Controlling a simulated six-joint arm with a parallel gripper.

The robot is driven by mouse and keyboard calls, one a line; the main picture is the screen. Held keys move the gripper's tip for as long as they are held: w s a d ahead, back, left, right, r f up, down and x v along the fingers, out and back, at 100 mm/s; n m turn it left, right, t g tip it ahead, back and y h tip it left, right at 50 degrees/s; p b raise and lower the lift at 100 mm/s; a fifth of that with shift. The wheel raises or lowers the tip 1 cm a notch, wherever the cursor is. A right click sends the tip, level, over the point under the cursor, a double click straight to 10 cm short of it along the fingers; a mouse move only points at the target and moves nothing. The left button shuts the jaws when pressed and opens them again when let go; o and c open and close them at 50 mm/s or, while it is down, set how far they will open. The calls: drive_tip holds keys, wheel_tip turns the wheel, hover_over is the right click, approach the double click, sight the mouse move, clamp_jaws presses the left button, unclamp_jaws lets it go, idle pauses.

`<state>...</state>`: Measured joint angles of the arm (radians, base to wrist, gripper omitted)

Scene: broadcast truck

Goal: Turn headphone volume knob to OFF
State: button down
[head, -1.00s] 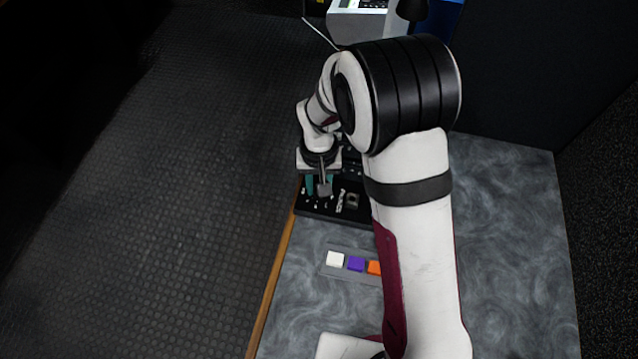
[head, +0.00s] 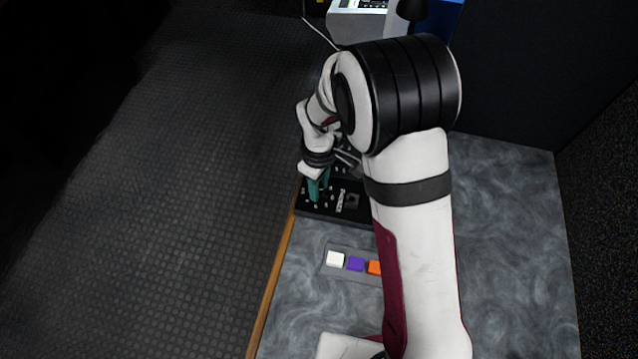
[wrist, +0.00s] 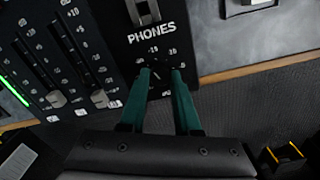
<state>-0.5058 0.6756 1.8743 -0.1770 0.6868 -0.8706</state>
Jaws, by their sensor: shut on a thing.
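My gripper (wrist: 160,76) has two teal fingers, shut on the headphone volume knob (wrist: 159,90) below the white PHONES label (wrist: 152,33) in the wrist view. The knob is dark and mostly hidden between the fingers. White scale numbers ring it, partly covered by the fingers; its exact setting and the OFF mark cannot be read. In the head view my gripper (head: 318,187) reaches down onto the left part of the black audio panel (head: 330,212), by the table's wooden edge.
Slider faders (wrist: 78,99) with a green level strip stand left of the knob in the wrist view. White, purple (head: 356,264) and orange buttons sit on a grey strip in front of the panel. The floor lies left of the wooden table edge (head: 271,290).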

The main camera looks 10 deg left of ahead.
drive_tip(key=n, duration=2.2)
idle(0.5)
drive_tip(key=c, duration=0.6)
unclamp_jaws()
